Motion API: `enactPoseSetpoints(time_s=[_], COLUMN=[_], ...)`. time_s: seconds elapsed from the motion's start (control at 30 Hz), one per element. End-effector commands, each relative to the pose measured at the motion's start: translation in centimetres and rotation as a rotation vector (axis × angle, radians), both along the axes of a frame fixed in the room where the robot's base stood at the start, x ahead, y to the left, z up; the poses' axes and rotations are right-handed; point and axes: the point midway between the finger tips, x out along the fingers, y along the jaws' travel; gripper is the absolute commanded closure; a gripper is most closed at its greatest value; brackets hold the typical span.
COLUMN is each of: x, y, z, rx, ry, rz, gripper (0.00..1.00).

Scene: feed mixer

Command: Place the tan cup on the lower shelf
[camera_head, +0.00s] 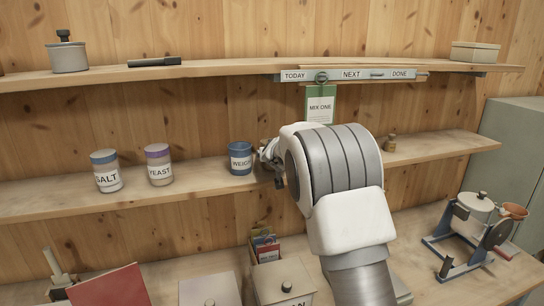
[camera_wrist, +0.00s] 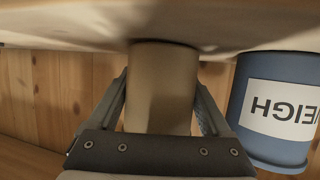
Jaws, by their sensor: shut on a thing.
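The tan cup (camera_wrist: 162,70) is in the wrist view, between the two fingers of my gripper (camera_wrist: 164,88), which is shut on it. The wrist picture is upside down, and the cup's base end meets the edge of the lower shelf (camera_wrist: 60,30) there; I cannot tell whether it touches. In the head view my gripper (camera_head: 270,158) is at the lower shelf (camera_head: 50,200), just right of the blue WEIGH cup (camera_head: 240,158). The tan cup is hidden by my arm there. The WEIGH cup also shows close beside it in the wrist view (camera_wrist: 278,105).
SALT (camera_head: 106,171) and YEAST (camera_head: 158,165) jars stand left on the lower shelf. A small brown jar (camera_head: 389,143) stands to the right. The upper shelf (camera_head: 220,68) with its label rail is above. Free shelf shows between YEAST and WEIGH.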

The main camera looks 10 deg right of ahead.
Motion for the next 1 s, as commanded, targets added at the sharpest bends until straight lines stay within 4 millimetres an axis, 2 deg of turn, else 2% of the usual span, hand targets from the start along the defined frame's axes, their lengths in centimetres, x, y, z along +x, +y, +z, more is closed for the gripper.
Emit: enactPoseSetpoints(time_s=[0.27,0.3,0.4,0.73,0.87,1.0], x=[0.0,0.0,0.0,0.0,-1.2,-3.3], y=[0.0,0.0,0.0,0.0,0.1,0.2], z=[-0.4,-0.4,-0.3,0.3,0.6,1.4], rx=[0.000,0.000,0.000,0.000,0.000,0.000], ry=[0.000,0.000,0.000,0.000,-0.001,-0.002], rz=[0.000,0.000,0.000,0.000,0.001,0.002], gripper=[0.81,0.16,0.00,0.00,0.00,0.00])
